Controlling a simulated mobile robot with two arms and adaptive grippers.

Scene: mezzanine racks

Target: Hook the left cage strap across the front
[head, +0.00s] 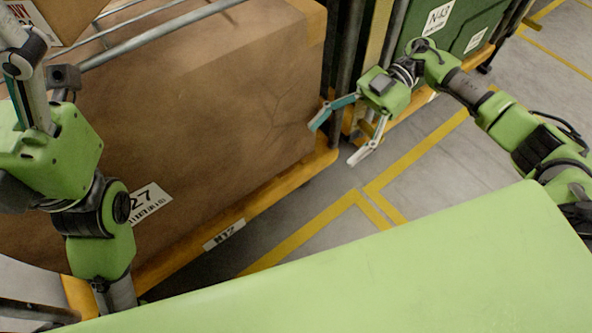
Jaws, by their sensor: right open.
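The left cage has an orange base (190,252) with a label reading N12 and holds a big brown carton (215,110). Grey bars (160,38) cross the carton's upper front, and one ends at a dark block beside my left gripper. I cannot make out a separate strap. My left gripper (40,75) is at the upper left, in front of the carton; its grip is unclear. My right gripper (335,141) is open and empty, near the cage's right front corner post (345,50), fingers pointing down and left.
Grey floor with yellow lines (415,150) lies open in front. A smaller box (50,15) sits at the top left. My pale green body fills the bottom.

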